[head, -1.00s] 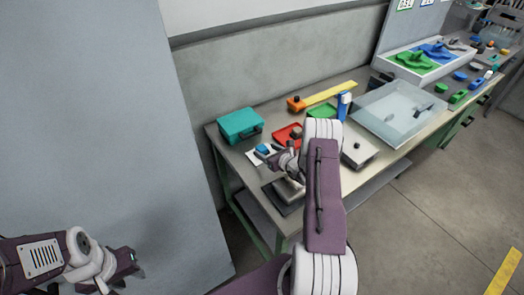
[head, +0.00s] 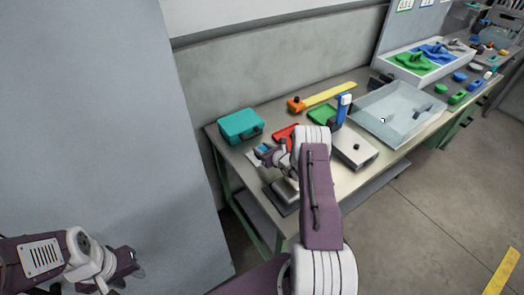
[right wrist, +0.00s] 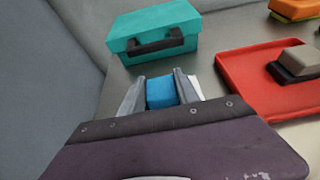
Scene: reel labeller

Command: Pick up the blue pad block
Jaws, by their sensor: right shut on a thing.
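The blue pad block (right wrist: 161,93) is between the two fingers of my right gripper (right wrist: 160,90) in the right wrist view. The fingers are shut on its sides. In the head view, my right gripper (head: 268,155) is low over the near left part of the bench, by a white sheet, and mostly hides the block. I cannot tell whether the block still touches the surface. My left gripper (head: 130,262) is at the lower left, away from the bench, and its jaw gap is not clear.
A teal case (right wrist: 152,32) stands behind the block. A red tray (right wrist: 262,92) with a grey-topped block (right wrist: 296,62) lies to the right.

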